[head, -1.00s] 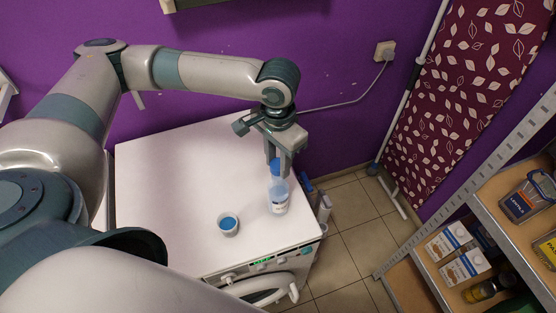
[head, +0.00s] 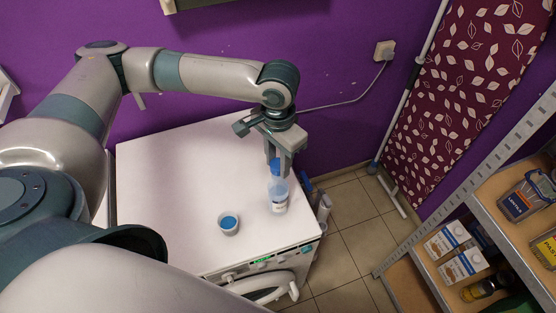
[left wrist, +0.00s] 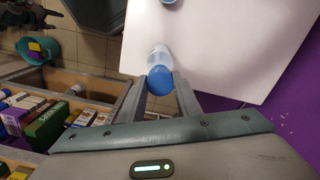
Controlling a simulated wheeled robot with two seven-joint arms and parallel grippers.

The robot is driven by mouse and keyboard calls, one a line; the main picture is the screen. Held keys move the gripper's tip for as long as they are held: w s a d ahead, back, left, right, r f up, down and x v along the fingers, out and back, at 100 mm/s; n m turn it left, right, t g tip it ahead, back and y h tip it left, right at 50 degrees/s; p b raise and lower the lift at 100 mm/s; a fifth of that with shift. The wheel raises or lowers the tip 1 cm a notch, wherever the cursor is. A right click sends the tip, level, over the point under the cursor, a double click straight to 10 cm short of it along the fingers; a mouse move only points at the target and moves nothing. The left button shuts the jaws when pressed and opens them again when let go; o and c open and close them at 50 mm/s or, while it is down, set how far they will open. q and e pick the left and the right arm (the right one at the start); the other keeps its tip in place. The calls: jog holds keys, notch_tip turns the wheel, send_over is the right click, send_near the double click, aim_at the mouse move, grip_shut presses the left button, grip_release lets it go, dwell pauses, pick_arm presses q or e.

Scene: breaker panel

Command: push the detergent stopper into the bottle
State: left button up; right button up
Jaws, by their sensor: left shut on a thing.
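The detergent bottle (head: 279,201) is a small translucent blue-white bottle with a label, standing upright near the front right corner of the white washing machine top. The blue stopper (head: 275,167) is at the bottle's mouth, between the fingers of my left gripper (head: 279,162). In the left wrist view my left gripper (left wrist: 159,92) is shut on the blue stopper (left wrist: 160,80), with the bottle (left wrist: 159,55) just beyond it. The fingers partly hide the stopper, and I cannot tell how deep it sits.
A small white cup (head: 228,229) with blue contents stands left of the bottle on the washing machine top (head: 180,180). The top is otherwise clear. A purple wall is behind. A shelf (head: 480,208) with cartons and bottles stands at the right, across a tiled floor.

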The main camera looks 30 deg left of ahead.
pick_arm(q)
jog(key=shift+f, duration=0.35)
jog(key=shift+f+b, duration=0.35)
jog(key=shift+f, duration=0.55)
jog(key=o, duration=1.2)
jog(key=shift+c, duration=0.2)
jog(key=shift+r, duration=0.15)
jog(key=shift+r+p, duration=0.4)
jog(key=shift+r, duration=3.45)
